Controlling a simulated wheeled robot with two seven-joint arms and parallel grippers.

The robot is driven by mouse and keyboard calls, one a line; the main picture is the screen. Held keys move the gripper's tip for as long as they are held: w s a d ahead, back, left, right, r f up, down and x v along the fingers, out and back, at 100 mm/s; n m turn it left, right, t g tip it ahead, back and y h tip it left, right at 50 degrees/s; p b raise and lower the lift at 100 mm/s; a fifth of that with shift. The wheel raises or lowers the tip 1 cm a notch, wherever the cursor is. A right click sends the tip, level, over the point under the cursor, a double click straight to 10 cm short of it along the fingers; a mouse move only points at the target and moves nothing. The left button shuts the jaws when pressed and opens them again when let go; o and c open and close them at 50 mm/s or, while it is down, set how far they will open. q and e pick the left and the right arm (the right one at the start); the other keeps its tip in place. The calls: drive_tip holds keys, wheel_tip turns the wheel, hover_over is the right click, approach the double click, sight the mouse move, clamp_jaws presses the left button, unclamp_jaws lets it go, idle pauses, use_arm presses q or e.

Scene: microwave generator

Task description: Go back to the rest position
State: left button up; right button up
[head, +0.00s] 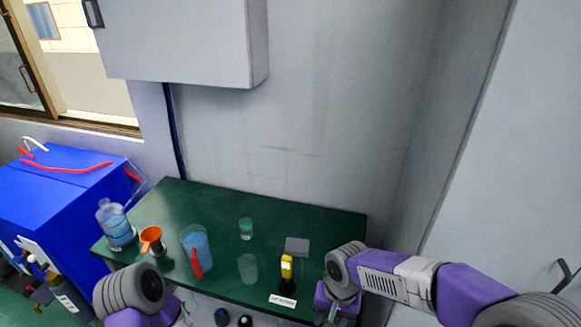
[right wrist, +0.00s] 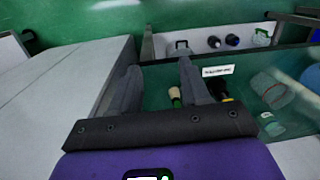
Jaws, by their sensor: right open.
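My right arm (head: 410,276) comes in from the right in the head view and bends down at the right front edge of the green table (head: 330,222). Of my left arm (head: 140,290), only a grey joint and purple link show at the bottom left of the head view. My left gripper is out of sight.
The table holds a blue-tinted jug (head: 196,247), an orange cup (head: 151,239), a large water bottle (head: 115,223), clear cups (head: 247,268) and a yellow-topped item (head: 287,267). A blue box (head: 62,190) stands left. A wall cabinet (head: 185,45) hangs above; a wall bounds the right.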

drive_tip(key=s+f+y, duration=0.1)
drive_tip(key=s+f, duration=0.3)
drive_tip(key=f, duration=0.9)
drive_tip(key=s+f+t+y, duration=0.1)
drive_tip(key=s+f, duration=0.4)
drive_tip(key=f, duration=0.9)
drive_tip(key=shift+s+d+f+y, duration=0.15)
drive_tip(key=shift+s+d+y, duration=0.1)
drive_tip(key=shift+y, duration=0.35)
drive_tip(key=shift+w, duration=0.1)
